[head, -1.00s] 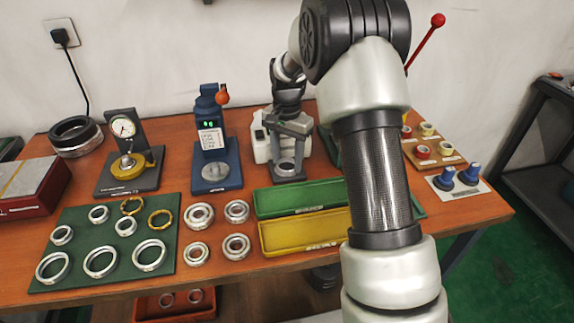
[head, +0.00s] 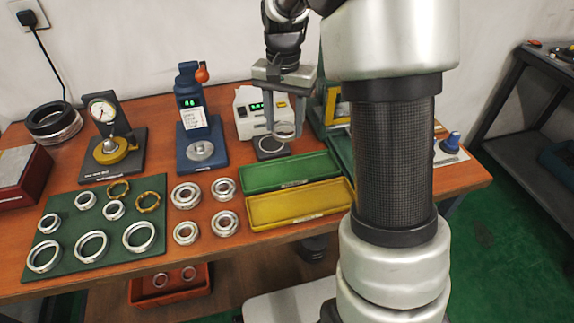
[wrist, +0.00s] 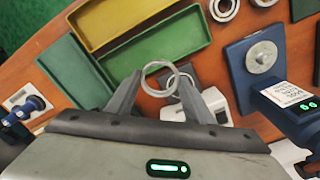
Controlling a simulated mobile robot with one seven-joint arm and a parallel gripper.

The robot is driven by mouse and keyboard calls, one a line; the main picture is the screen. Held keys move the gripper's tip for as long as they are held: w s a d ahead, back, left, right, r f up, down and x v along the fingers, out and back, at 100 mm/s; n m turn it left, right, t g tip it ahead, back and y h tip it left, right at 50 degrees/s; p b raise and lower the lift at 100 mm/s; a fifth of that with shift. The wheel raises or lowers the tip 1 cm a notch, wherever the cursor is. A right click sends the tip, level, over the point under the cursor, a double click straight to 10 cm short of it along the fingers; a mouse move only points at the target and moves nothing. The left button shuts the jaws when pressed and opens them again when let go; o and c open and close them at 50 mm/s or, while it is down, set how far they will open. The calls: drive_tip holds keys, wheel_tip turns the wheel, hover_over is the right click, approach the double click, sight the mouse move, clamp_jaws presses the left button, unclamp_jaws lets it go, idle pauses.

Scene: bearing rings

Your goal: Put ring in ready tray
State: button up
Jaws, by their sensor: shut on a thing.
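My gripper (head: 284,122) is shut on a metal ring (head: 285,137), holding it above the small dark pad (head: 270,153) in front of the white device with a green display. In the wrist view the ring (wrist: 147,84) sits between the fingertips (wrist: 160,80), its opening visible. A green tray (head: 290,165) and a yellow tray (head: 300,218) lie nearer the front, both empty. They also show in the wrist view, green (wrist: 155,52) and yellow (wrist: 112,14). Their labels are too small to read, so I cannot tell which is the ready tray.
A blue press-like stand (head: 200,135) is left of the white device (head: 255,105). Several bearings (head: 186,195) stand left of the trays, and a green mat (head: 70,265) holds several rings. A green-sided fixture (head: 338,140) stands right of my gripper.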

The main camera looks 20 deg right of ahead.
drive_tip(key=s, duration=0.3)
drive_tip(key=b, duration=0.2)
hover_over(290, 172)
drive_tip(key=shift+n, duration=0.3)
wheel_tip(290, 172, down, 6)
drive_tip(key=shift+r, duration=0.15)
drive_tip(key=shift+f+b, duration=0.65)
drive_tip(key=shift+f, duration=1.75)
drive_tip(key=shift+f, duration=0.2)
drive_tip(key=o, duration=1.1)
